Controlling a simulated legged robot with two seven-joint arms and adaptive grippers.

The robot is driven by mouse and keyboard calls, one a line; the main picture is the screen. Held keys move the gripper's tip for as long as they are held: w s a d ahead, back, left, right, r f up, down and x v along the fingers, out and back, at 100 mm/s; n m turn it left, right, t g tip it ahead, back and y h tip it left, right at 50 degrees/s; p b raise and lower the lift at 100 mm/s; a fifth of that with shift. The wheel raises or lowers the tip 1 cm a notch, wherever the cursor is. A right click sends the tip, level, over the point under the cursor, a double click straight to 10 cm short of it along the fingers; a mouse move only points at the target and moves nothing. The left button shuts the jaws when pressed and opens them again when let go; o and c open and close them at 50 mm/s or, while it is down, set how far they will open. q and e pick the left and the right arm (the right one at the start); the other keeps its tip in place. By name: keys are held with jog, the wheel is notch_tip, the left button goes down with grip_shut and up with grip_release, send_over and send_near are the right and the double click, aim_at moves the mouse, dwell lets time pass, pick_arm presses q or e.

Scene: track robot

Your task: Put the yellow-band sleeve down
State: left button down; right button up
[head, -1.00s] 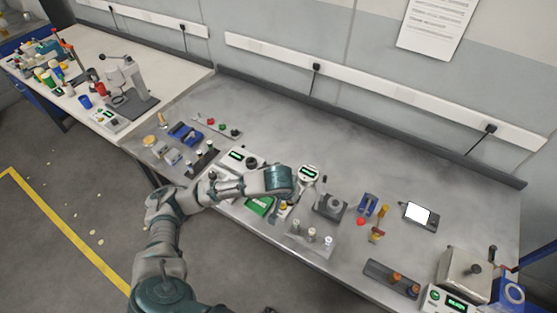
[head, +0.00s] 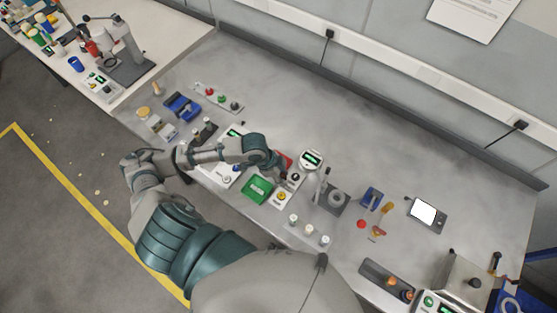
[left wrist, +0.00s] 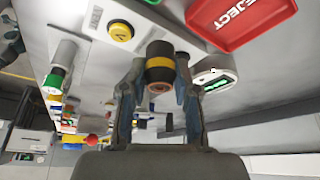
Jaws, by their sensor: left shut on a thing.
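The yellow-band sleeve (left wrist: 160,66) is a dark cylinder with a yellow ring, seen between the two fingers of my left gripper (left wrist: 158,92) in the left wrist view. The gripper is shut on it. In the head view my left gripper (head: 284,175) points down over the bench, just right of the green tray (head: 257,188). The red tray marked REJECT (left wrist: 238,18) lies close by, and it shows partly behind my arm in the head view (head: 286,159). I cannot tell whether the sleeve touches the surface below. My right gripper is out of view.
A yellow button (left wrist: 121,31) on a pale base is beside the sleeve. A round gauge with a green display (head: 311,158) stands behind the gripper. A rack with several white-topped pegs (head: 309,230) is in front. The back middle of the bench is clear.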

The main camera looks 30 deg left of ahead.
pick_arm(q)
jog(key=w+a, duration=0.4)
jog(key=w+a+f, duration=0.1)
jog(key=w+a, duration=0.1)
jog(key=shift+w+a, duration=0.15)
jog(key=shift+a, duration=0.15)
jog(key=shift+w+a, duration=0.15)
jog(key=shift+f, duration=0.3)
jog(key=shift+d+f, duration=0.3)
jog(key=shift+f, duration=0.25)
jog(key=shift+d+f, duration=0.3)
jog(key=shift+f, duration=0.55)
jog(key=c, duration=1)
grip_release()
jog(key=shift+a+f, duration=0.1)
jog(key=shift+a, duration=0.15)
jog(key=shift+o, duration=0.7)
jog(key=shift+a, duration=0.2)
jog(key=shift+r, duration=0.25)
jog(key=v, duration=1.1)
jog(key=shift+r, duration=0.25)
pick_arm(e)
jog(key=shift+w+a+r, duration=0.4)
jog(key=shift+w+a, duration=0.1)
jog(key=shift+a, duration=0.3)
